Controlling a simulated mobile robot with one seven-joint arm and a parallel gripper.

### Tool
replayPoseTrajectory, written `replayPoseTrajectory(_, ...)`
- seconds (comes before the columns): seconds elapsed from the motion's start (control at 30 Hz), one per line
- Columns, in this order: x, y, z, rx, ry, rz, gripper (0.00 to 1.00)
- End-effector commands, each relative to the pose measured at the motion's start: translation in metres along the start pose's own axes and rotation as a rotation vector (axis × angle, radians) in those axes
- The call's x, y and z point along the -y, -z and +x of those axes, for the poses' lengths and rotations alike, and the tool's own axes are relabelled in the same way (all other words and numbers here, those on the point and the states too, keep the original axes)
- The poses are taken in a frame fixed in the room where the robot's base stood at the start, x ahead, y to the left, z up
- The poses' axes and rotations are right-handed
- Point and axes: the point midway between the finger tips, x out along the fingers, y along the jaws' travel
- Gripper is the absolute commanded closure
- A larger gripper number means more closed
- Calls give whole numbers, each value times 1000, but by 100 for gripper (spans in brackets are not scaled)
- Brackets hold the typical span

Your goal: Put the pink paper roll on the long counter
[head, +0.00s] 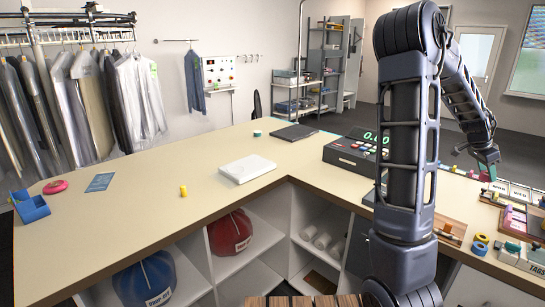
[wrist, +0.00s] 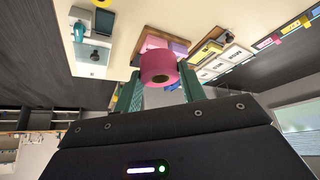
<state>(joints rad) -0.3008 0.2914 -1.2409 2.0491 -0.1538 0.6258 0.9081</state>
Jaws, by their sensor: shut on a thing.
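The pink paper roll (wrist: 158,68) sits between the two green fingers of my gripper (wrist: 160,75) in the wrist view, its round end facing the camera. My gripper is shut on it. In the head view my gripper (head: 485,157) is at the far right, above the right-hand part of the counter; a bit of the pink roll (head: 485,177) shows below the fingers. The long counter (head: 130,215) has a cream top and stretches across the left and middle of the head view, with a wide bare area.
A cash register (head: 355,152) stands behind my arm. Small goods crowd the right side.

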Motion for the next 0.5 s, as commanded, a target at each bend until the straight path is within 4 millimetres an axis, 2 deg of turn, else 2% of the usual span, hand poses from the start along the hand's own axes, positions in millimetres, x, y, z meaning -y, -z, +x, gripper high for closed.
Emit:
replayPoseTrajectory(0.03, 20, -11, -8, -1, 19, -32, 82)
replayPoseTrajectory(0.2, 78, -50, -35, 0, 77, -134, 82)
replayPoseTrajectory(0.5, 166, -134, -88, -1, 178, -309, 82)
